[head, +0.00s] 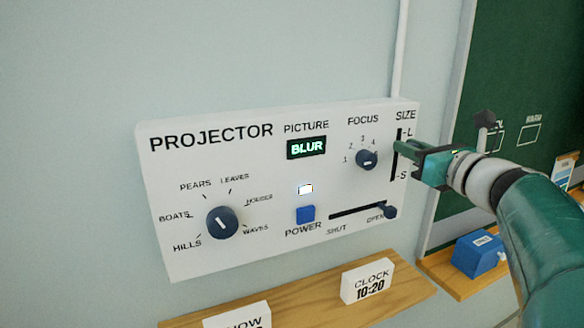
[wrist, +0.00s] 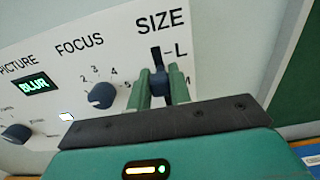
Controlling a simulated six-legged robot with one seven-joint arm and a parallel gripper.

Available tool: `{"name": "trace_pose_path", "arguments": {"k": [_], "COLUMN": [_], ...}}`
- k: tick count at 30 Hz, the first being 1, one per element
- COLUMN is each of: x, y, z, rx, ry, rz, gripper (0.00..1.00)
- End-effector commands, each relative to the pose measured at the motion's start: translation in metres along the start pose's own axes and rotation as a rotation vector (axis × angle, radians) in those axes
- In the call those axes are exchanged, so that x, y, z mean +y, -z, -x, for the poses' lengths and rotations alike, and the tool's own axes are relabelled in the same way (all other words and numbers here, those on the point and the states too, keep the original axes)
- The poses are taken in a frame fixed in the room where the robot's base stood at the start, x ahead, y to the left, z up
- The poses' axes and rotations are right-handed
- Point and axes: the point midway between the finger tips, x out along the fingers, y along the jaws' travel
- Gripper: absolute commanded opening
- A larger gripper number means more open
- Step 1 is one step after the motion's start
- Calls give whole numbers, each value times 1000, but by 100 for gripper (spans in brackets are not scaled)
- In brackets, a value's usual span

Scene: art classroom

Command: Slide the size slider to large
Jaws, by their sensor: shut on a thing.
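The white projector panel (head: 270,250) is on the wall. Its vertical SIZE slot (head: 398,133) is at the upper right, with L at the top and S at the bottom. My gripper (head: 402,149) reaches in from the right at the slot's middle. In the wrist view my gripper (wrist: 162,92) is shut on the dark size slider knob (wrist: 159,83). The knob is about level with the partly hidden M mark, below the L mark (wrist: 179,49). A stretch of empty slot (wrist: 156,56) shows above it. The fingers hide the slot's lower part in the wrist view.
The focus dial (head: 367,159) is just left of the slider, and the shutter slider knob (head: 390,211) is below, at OPEN. The picture display (head: 307,147) reads BLUR. A wooden shelf (head: 320,297) runs below the panel. A green board (head: 520,60) is at the right.

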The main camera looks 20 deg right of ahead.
Motion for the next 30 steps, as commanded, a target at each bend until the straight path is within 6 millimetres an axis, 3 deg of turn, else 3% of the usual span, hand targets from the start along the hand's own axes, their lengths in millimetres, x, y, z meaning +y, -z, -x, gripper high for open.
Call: {"name": "trace_pose_path", "arguments": {"k": [4, 14, 15, 17, 30], "x": [1, 1, 1, 1, 0], "y": [-22, -29, -29, -28, -26], "z": [-2, -1, -1, -1, 0], "rx": [1, -4, -5, -4, 0], "ry": [-3, -1, -1, -1, 0], "rz": [2, 0, 0, 0, -1], "gripper": [0, 0, 28, 39, 42]}}
